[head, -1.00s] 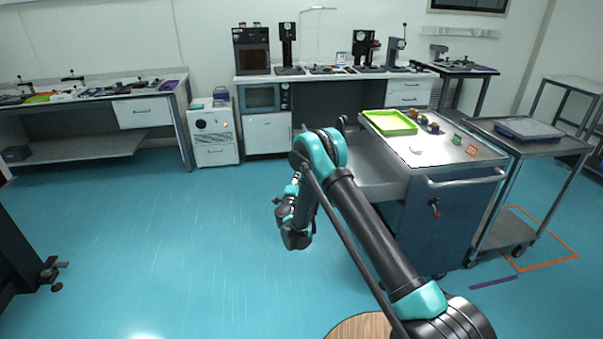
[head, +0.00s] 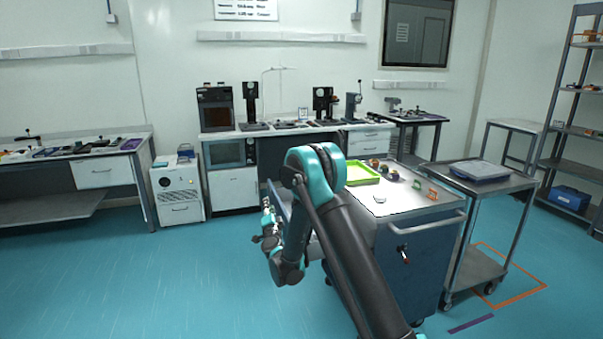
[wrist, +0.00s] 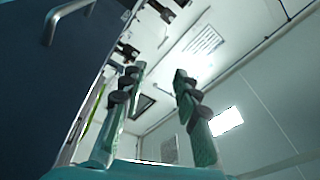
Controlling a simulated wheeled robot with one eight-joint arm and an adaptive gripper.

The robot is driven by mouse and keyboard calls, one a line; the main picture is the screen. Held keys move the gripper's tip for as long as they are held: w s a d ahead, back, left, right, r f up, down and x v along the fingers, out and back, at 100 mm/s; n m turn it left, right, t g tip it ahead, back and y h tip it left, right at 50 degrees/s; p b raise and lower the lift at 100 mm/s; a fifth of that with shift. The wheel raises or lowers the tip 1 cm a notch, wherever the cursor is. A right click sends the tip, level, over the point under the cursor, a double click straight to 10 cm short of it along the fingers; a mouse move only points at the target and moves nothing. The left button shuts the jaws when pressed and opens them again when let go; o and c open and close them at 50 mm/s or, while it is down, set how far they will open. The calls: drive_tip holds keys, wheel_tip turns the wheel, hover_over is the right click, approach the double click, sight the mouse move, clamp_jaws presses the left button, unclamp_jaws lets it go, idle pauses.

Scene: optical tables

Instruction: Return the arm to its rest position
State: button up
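My black and teal arm (head: 342,240) rises from the bottom of the head view and bends at a teal elbow, with the forearm hanging down on the left. My gripper (head: 267,230) is small there, beside the blue cart's left side and above the floor; its fingers are hard to make out. In the wrist view my gripper (wrist: 160,72) has its two teal fingers apart, with nothing between them. That camera looks upward at the ceiling lights.
The blue cart (head: 415,262) stands close on the right, carrying a green tray (head: 361,173) and small parts. A second cart (head: 480,265) with a dark blue tray (head: 480,170) stands beyond it. Benches (head: 75,190) line the wall. The floor (head: 150,285) on the left is clear.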

drive_tip(key=s+d+r+n+g+y, duration=0.3)
drive_tip(key=s+d+r+n+g, duration=0.2)
drive_tip(key=s+d+r+n, duration=0.5)
drive_tip(key=s+d+f+g+h, duration=0.2)
drive_tip(key=s+d+f, duration=0.3)
drive_tip(key=s+d, duration=0.3)
drive_tip(key=s+d+f+g+h, duration=0.2)
drive_tip(key=s+d+f+g, duration=0.2)
drive_tip(key=s, duration=1.3)
drive_tip(key=s+d+f+g+h, duration=0.2)
drive_tip(key=s+d+f, duration=0.4)
drive_tip(key=s+d, duration=0.5)
drive_tip(key=shift+s+d+f+n+g+h, duration=0.25)
drive_tip(key=shift+s+d+n+g+h, duration=0.15)
drive_tip(key=shift+s+g, duration=0.45)
drive_tip(key=shift+o, duration=0.2)
drive_tip(key=shift+w, duration=0.15)
